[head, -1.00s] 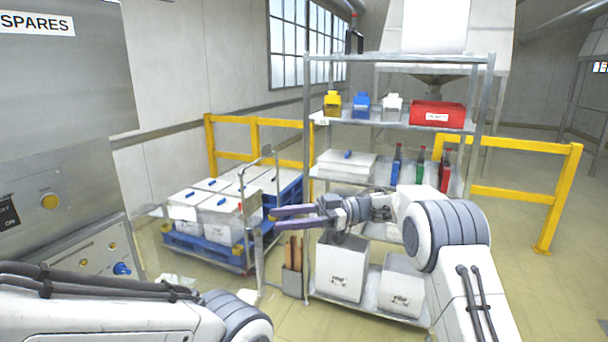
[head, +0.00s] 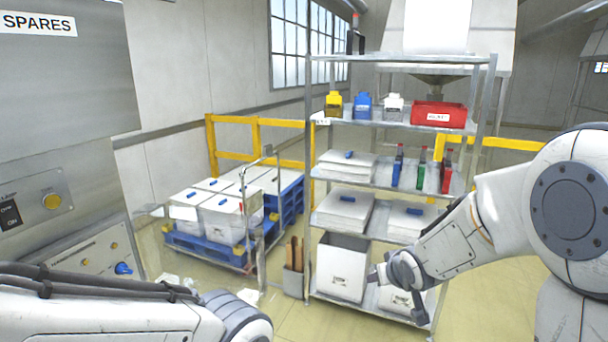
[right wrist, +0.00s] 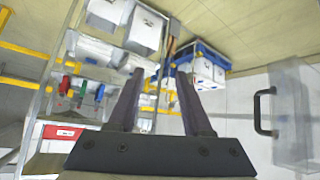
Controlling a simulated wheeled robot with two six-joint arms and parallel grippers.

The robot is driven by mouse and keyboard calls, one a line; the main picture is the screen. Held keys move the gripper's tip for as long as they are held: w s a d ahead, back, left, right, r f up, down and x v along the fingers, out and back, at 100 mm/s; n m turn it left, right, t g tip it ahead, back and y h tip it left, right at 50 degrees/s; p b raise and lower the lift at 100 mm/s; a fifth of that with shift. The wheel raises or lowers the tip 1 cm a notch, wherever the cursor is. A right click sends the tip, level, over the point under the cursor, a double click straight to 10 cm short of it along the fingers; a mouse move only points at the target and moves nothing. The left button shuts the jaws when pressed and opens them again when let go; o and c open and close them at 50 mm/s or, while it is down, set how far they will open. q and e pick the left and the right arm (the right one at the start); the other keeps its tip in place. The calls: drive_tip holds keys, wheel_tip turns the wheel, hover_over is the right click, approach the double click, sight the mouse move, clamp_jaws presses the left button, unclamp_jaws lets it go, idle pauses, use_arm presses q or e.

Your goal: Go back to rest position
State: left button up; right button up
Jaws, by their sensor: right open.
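My right arm (head: 500,215) comes in from the right in the head view, bent down in front of the shelf rack. My left arm (head: 110,312) lies low at the lower left of the head view. Its gripper is outside the frame.
The metal rack (head: 310,230) holds white boxes, coloured bottles and a red bin (head: 439,114). A blue pallet cart (head: 225,252) with lidded white boxes stands left of it. A grey cabinet (head: 60,110) is close at left. Yellow rails (head: 212,150) run behind. Floor between is partly open.

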drive_tip(key=s+d+f+m+g, duration=0.1)
drive_tip(key=s+f+g, duration=0.2)
drive_tip(key=s, duration=0.6)
drive_tip(key=s+f+m+g, duration=0.1)
drive_tip(key=s+f+g, duration=0.25)
drive_tip(key=s, duration=0.45)
drive_tip(key=s+a+r+n+g+b, duration=0.1)
drive_tip(key=s+a+n+b, duration=0.3)
drive_tip(key=s+a, duration=0.9)
drive_tip(key=s+n+g, duration=0.1)
drive_tip(key=s+n, duration=0.1)
drive_tip(key=n, duration=0.1)
drive_tip(key=shift+a+r+y, duration=0.15)
drive_tip(key=shift+a+y, duration=0.15)
drive_tip(key=shift+a, duration=0.1)
drive_tip(key=shift+s+g, duration=0.1)
drive_tip(key=shift+g, duration=0.15)
